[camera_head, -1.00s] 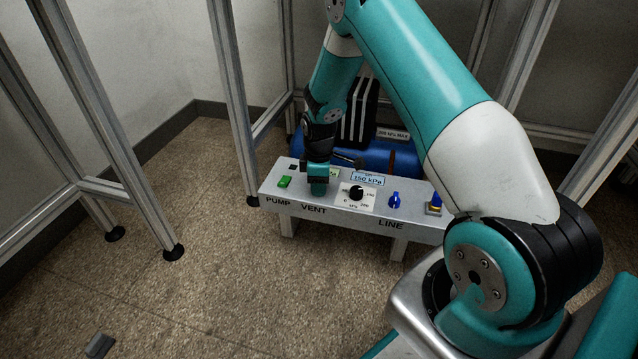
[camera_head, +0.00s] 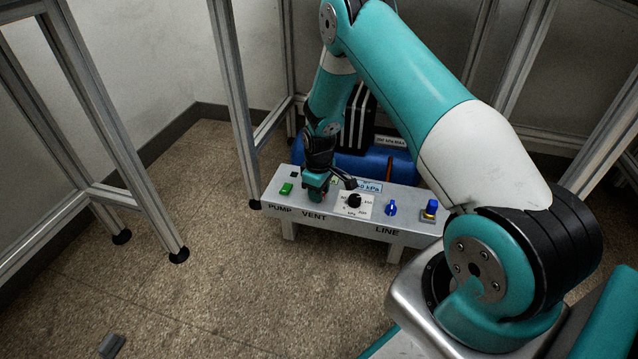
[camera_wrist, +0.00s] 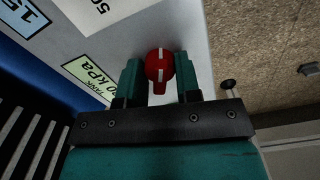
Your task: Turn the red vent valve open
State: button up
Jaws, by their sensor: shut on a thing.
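The red vent valve (camera_wrist: 154,66) sits on the grey control panel (camera_wrist: 188,30) in the wrist view, a rounded knob with a white line. Its line runs nearly up and down the picture, roughly along the panel's edge. My gripper (camera_wrist: 159,76) is shut on the valve, with one dark teal finger on each side. In the head view my gripper (camera_head: 316,192) is low over the panel behind the VENT label (camera_head: 314,217). It hides the valve there.
Left of my gripper is a green PUMP switch (camera_head: 286,188). To the right are a black dial (camera_head: 354,201), a blue LINE knob (camera_head: 391,208) and a blue-topped button (camera_head: 430,209). A blue tank (camera_head: 370,165) lies behind. Metal frame posts (camera_head: 233,110) stand around the panel.

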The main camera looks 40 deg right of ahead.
jog(key=m+p, duration=0.4)
jog(key=m, duration=0.2)
jog(key=shift+r, duration=0.2)
jog(key=m+p, duration=0.3)
jog(key=m, duration=0.3)
jog(key=shift+f+m, duration=0.15)
jog(key=shift+m, duration=0.25)
jog(key=o, duration=0.9)
jog(key=shift+o, duration=0.2)
notch_tip(320, 180, up, 17)
jog(key=p, duration=0.5)
jog(key=shift+r+p, duration=0.2)
jog(key=shift+p, duration=0.2)
